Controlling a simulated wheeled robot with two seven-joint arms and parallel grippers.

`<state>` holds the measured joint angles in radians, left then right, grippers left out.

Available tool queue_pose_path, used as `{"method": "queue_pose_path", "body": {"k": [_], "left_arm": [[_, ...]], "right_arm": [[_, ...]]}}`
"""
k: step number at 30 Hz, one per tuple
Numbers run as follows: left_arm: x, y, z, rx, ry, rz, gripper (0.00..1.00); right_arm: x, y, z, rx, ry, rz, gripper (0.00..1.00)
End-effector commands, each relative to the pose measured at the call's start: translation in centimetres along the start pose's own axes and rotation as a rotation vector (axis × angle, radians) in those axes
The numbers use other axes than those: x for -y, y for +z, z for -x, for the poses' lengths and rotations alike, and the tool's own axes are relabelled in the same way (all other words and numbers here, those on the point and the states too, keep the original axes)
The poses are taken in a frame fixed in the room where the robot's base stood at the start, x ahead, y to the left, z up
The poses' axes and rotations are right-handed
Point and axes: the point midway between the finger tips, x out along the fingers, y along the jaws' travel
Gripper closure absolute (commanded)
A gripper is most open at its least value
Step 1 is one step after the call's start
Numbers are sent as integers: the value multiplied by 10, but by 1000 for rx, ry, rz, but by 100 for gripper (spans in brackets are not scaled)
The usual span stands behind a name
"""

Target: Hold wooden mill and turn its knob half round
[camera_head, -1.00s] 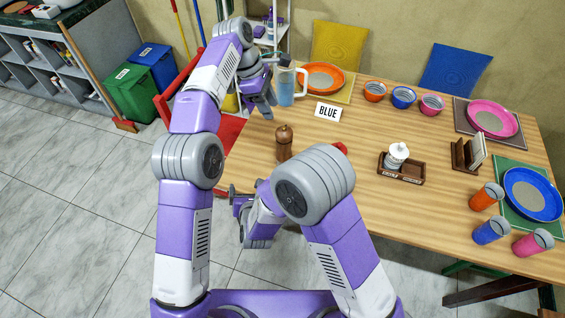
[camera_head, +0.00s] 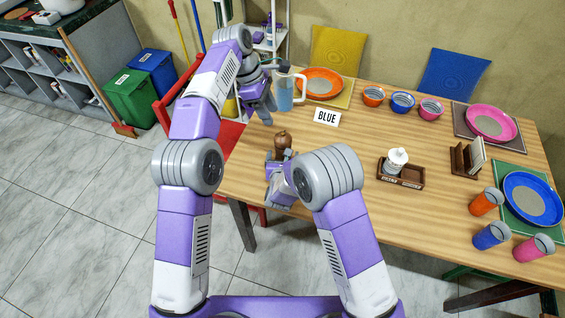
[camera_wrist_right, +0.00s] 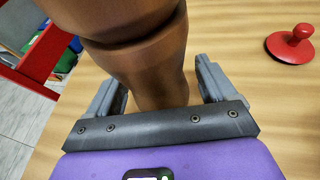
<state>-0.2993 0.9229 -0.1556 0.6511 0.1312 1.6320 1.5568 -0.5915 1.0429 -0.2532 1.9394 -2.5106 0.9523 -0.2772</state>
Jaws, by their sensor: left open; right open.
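The wooden mill (camera_head: 282,141) stands upright on the table, brown with a rounded top knob. Its lower part is hidden by my right gripper in the head view. In the right wrist view the mill's brown body (camera_wrist_right: 150,60) rises between the two fingers of my right gripper (camera_wrist_right: 160,95). The right gripper is open, with a visible gap between the mill and the right finger.
A red-knobbed object (camera_wrist_right: 291,45) lies to the right in the wrist view. A wooden caddy (camera_head: 401,174) stands farther right. A red chair (camera_head: 226,135) is at the left edge.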

Motion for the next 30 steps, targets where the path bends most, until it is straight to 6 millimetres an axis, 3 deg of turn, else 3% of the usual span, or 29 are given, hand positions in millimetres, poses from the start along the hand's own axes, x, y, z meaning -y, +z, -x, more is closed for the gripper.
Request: {"method": "queue_pose_path", "body": {"k": [11,23,30], "left_arm": [[0,0,0,0,0,0,57],[0,0,0,0,0,0,57],[0,0,0,0,0,0,57]], "right_arm": [[0,0,-7,-1,1,0,16],[0,0,-7,-1,1,0,75],[0,0,-7,0,1,0,79]]}}
